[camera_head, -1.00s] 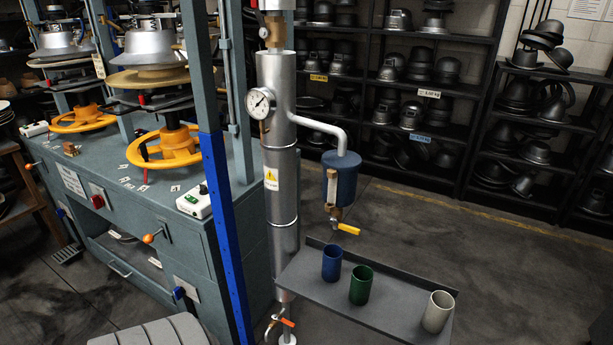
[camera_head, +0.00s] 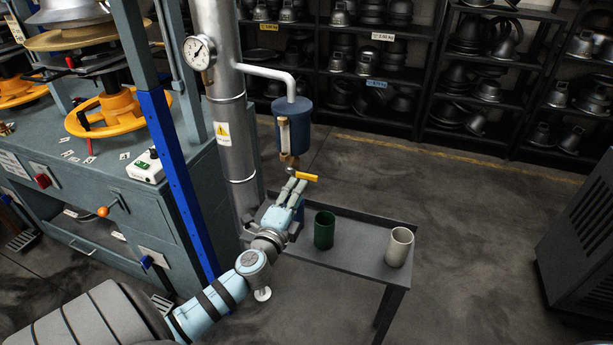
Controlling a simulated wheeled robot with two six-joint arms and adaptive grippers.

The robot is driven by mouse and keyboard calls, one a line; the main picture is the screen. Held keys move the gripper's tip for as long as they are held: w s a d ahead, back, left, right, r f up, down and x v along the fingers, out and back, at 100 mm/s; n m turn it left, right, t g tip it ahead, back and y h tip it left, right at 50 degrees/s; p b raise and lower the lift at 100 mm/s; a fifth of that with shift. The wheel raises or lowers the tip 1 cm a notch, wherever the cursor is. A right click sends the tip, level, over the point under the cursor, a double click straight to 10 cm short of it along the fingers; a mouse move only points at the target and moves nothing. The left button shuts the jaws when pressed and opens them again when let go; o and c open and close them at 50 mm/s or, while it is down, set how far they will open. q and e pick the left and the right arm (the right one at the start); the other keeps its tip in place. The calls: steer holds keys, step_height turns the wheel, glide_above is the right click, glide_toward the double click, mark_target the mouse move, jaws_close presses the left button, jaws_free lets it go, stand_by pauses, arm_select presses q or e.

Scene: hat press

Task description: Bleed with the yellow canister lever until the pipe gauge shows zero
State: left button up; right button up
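The blue canister (camera_head: 292,127) hangs from a bent side pipe on the tall silver pipe (camera_head: 226,120). Its yellow lever (camera_head: 305,177) sticks out to the right at the bottom, roughly level. The round white pipe gauge (camera_head: 199,53) is on the silver pipe at upper left; its needle seems to point up and right, and the numbers are too small to read. My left gripper (camera_head: 297,184) is just below and left of the lever, fingers pointing up toward it. Its two fingers lie close together; their opening and any contact are unclear. My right gripper is out of view.
A grey side table (camera_head: 345,252) stands under the canister with a green cup (camera_head: 324,230) and a pale cup (camera_head: 399,247). A blue post (camera_head: 181,185) stands left. Open floor lies to the right.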

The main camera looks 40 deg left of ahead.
mark_target(306, 177)
arm_select(q)
steer(key=x, duration=0.8)
jaws_close()
